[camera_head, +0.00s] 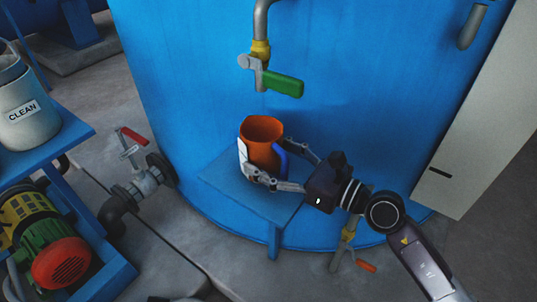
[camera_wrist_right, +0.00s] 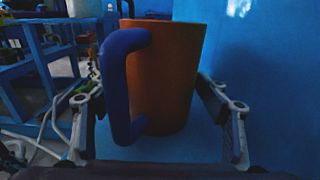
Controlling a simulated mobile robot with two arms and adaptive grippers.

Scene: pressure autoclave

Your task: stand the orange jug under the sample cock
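The orange jug (camera_head: 262,145) stands upright on a small blue shelf (camera_head: 227,184) against the blue vessel. The sample cock (camera_head: 259,72), with a green lever, hangs above it, and its outlet appears over the jug's mouth with a gap between. My right gripper (camera_head: 264,160) reaches in from the right, one finger on each side of the jug. In the right wrist view the jug (camera_wrist_right: 172,80) sits between the fingers, its blue handle (camera_wrist_right: 117,85) towards my palm. Gaps show between both fingers and the jug, so the gripper looks open. My left gripper is not in view.
A lower valve (camera_head: 348,238) sits below and right of the shelf. A pipe valve with a red lever (camera_head: 134,150) stands at left. A blue trolley (camera_head: 75,133) carries a white container marked CLEAN (camera_head: 25,112), with a motor (camera_head: 62,262) below. A pale panel (camera_head: 475,130) bounds the right.

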